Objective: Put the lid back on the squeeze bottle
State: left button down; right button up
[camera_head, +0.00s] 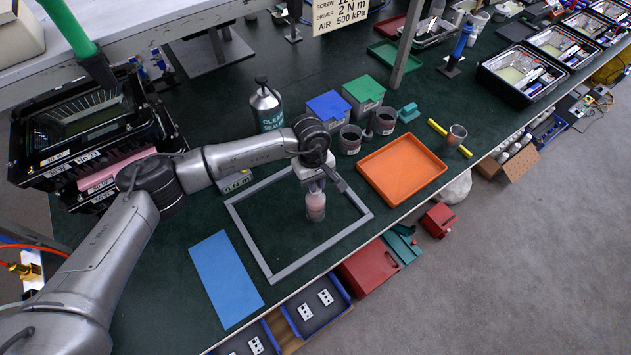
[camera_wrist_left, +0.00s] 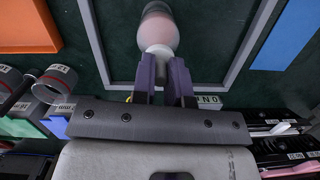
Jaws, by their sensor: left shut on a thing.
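The squeeze bottle (camera_head: 316,208) stands upright inside a grey rectangular frame on the green bench, with pinkish contents showing. My left gripper (camera_head: 314,184) points down directly over its top. In the left wrist view the bottle (camera_wrist_left: 157,28) extends beyond the fingertips. There my left gripper (camera_wrist_left: 163,72) is shut on a white piece, the lid (camera_wrist_left: 160,51), at the bottle's top end. The lid looks in line with the bottle, but I cannot tell whether it is seated or just above it. My right gripper is not in view.
The grey frame (camera_head: 252,241) surrounds the bottle. An orange tray (camera_head: 402,168) lies to the right and a blue mat (camera_head: 225,278) to the left. Grey cups (camera_head: 350,139), blue and green boxes and a metal spray bottle (camera_head: 267,108) stand behind. The bench's front edge is close.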

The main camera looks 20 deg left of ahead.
pick_arm(q)
jog(key=c, duration=0.6)
grip_release()
jog(key=shift+r, duration=0.15)
jog(key=shift+r+p, duration=1)
jog(key=shift+r, duration=1.05)
jog(key=shift+r+p, duration=0.55)
jog(key=shift+r, duration=0.75)
